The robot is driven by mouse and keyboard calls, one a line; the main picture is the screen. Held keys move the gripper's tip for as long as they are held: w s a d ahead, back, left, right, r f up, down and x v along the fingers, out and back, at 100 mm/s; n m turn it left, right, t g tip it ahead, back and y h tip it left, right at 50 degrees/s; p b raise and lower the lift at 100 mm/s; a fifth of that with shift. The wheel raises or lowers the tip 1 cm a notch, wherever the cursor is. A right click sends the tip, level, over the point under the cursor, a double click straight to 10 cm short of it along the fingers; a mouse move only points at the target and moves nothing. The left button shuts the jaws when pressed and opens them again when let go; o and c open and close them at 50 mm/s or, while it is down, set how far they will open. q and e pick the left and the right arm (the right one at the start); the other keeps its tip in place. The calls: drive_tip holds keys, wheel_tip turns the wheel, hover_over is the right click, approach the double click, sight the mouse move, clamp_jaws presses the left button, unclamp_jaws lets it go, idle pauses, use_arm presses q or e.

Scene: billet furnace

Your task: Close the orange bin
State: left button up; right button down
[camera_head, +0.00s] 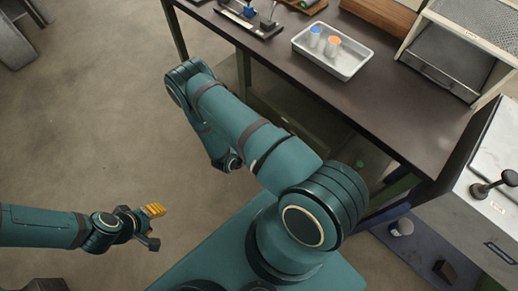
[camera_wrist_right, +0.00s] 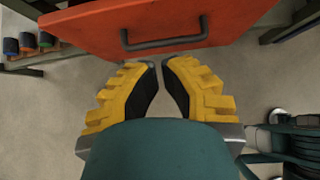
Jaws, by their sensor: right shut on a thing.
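The orange bin shows in the right wrist view as a broad orange panel (camera_wrist_right: 240,20) across the top. It has a dark U-shaped handle (camera_wrist_right: 165,43). My right gripper (camera_wrist_right: 161,64) has yellow fingers with black pads, drawn close together, with their tips just below the handle in the picture. I cannot make out what lies between them. In the head view my right arm covers the space beneath the table, and neither the bin nor the right gripper can be seen there. My left gripper (camera_head: 151,224) is over bare floor at the lower left, far from the table; its finger gap is unclear.
A dark table (camera_head: 400,95) carries a metal tray (camera_head: 345,62) with a blue-topped and an orange-topped piece. A white cabinet (camera_head: 480,225) with a knob is at right.

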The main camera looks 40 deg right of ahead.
wheel_tip(320, 180, down, 4)
drive_tip(key=w+a+h, duration=0.2)
drive_tip(key=w+h, duration=0.1)
drive_tip(key=x, duration=0.4)
drive_tip(key=b+x, duration=0.1)
drive_tip(key=x, duration=0.3)
drive_tip(key=r+x, duration=0.1)
drive_tip(key=x, duration=0.3)
drive_tip(key=shift+w+d+b, duration=0.15)
drive_tip(key=shift+d+b, duration=0.2)
drive_tip(key=shift+d, duration=0.1)
drive_tip(key=shift+d+r, duration=0.1)
drive_tip(key=shift+d, duration=0.4)
